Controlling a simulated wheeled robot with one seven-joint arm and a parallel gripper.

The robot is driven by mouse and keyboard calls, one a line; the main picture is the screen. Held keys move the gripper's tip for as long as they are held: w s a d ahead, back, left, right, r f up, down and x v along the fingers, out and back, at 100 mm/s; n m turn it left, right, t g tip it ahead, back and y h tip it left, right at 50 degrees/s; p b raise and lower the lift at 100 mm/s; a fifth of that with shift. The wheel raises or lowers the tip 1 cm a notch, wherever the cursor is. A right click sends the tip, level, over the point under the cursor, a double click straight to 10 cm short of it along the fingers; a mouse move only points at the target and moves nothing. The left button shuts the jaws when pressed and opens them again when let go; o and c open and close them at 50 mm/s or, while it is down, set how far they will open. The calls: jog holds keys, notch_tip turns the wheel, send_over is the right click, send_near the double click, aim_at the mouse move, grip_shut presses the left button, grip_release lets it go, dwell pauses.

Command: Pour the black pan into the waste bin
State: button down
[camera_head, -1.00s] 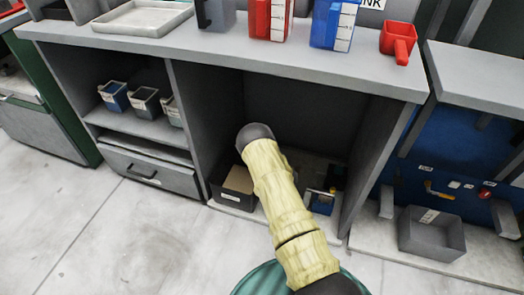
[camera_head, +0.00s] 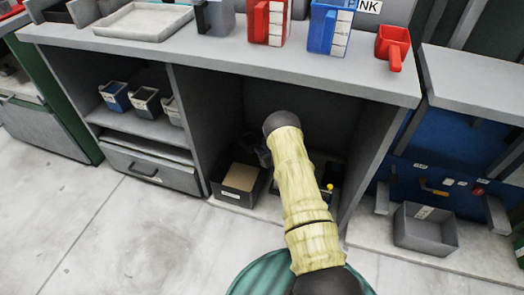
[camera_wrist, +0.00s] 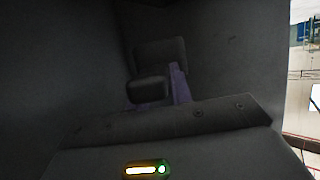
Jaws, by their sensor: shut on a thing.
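My gripper (camera_wrist: 155,76) shows in the wrist view as dark pads close together, with a dim purple-grey strip beside them. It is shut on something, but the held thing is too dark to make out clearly. In the head view my forearm reaches into the open bay under the counter and hides most of the gripper. A blurred dark shape shows just left of the arm there; I cannot tell whether it is gripper or pan. No black pan can be picked out for certain. I cannot identify the waste bin. A black open box (camera_head: 239,184) with brown contents stands at the bay's front left.
The grey counter (camera_head: 230,60) overhangs the bay, with side panels close to the arm. On it stand red (camera_head: 268,22) and blue (camera_head: 330,25) containers and a red scoop (camera_head: 393,45). A grey bin (camera_head: 425,229) sits at right. The floor at left is clear.

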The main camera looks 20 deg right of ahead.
notch_tip(320, 180, up, 2)
jog(key=shift+r+p, duration=0.15)
jog(key=shift+p, duration=0.55)
jog(key=shift+a, duration=0.2)
jog(key=s+a+r+m+h, duration=0.3)
jog(key=s+a+r, duration=0.5)
jog(key=s, duration=0.4)
jog(key=shift+a+m+t+h, duration=0.4)
jog(key=shift+a+h, duration=0.1)
jog(key=shift+h, duration=0.2)
jog(key=shift+s, duration=0.1)
